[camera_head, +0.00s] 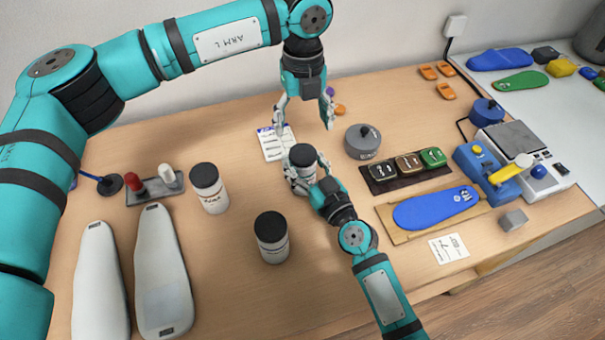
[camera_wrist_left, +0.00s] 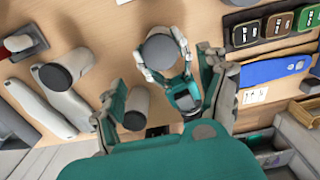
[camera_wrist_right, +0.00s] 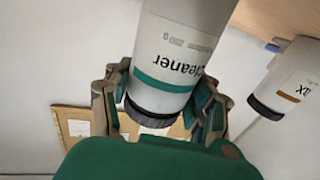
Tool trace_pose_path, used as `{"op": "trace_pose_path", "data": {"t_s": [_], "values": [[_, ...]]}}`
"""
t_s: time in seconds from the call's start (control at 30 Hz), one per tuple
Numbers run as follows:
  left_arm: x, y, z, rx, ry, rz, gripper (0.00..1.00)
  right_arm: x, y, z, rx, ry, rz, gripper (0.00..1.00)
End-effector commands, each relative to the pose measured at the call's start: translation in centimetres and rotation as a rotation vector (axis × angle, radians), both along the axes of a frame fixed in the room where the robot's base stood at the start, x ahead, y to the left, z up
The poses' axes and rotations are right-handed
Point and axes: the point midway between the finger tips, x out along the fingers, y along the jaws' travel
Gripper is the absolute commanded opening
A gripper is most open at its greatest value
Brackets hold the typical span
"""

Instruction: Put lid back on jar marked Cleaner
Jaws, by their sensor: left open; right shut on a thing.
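The jar marked Cleaner (camera_wrist_right: 180,50) is white with a green band. Its black lid (camera_wrist_right: 153,113) sits on its mouth, and I see no gap between them. My right gripper (camera_head: 304,172) is shut around this jar, and the dark lid also shows from above in the head view (camera_head: 302,153). I cannot tell whether the jar's base touches the table. My left gripper (camera_head: 303,118) is open and empty, pointing down above the jar and apart from the lid. The left wrist view shows the lid top (camera_wrist_left: 160,50) between the right gripper's fingers.
Two other black-lidded white jars, one at the left (camera_head: 209,190) and one in front (camera_head: 272,240), stand nearby. A grey knobbed weight (camera_head: 362,143) and a dark tray of tins (camera_head: 385,184) lie to the right. A printed sheet (camera_head: 272,145) lies behind the held jar.

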Motion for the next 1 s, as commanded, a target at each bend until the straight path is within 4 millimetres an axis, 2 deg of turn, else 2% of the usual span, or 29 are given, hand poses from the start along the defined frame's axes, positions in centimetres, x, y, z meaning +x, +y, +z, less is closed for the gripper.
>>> {"op": "trace_pose_path", "data": {"t_s": [0.17,0.63,0.8,1.0], "values": [[0.0,0.0,-0.7,0.001,0.001,-0.001,0.76,0.0,0.0,0.0,0.000,0.000,0.000,0.00],[0.0,0.0,-7.1,0.001,0.001,-0.001,0.76,0.0,0.0,0.0,0.000,0.000,0.000,0.00],[0.0,0.0,-8.0,0.001,0.000,-0.001,0.76,0.0,0.0,0.0,0.000,0.000,0.000,0.00],[0.0,0.0,-8.0,0.000,0.000,-0.002,0.76,0.0,0.0,0.0,0.000,0.000,0.000,0.00]]}}
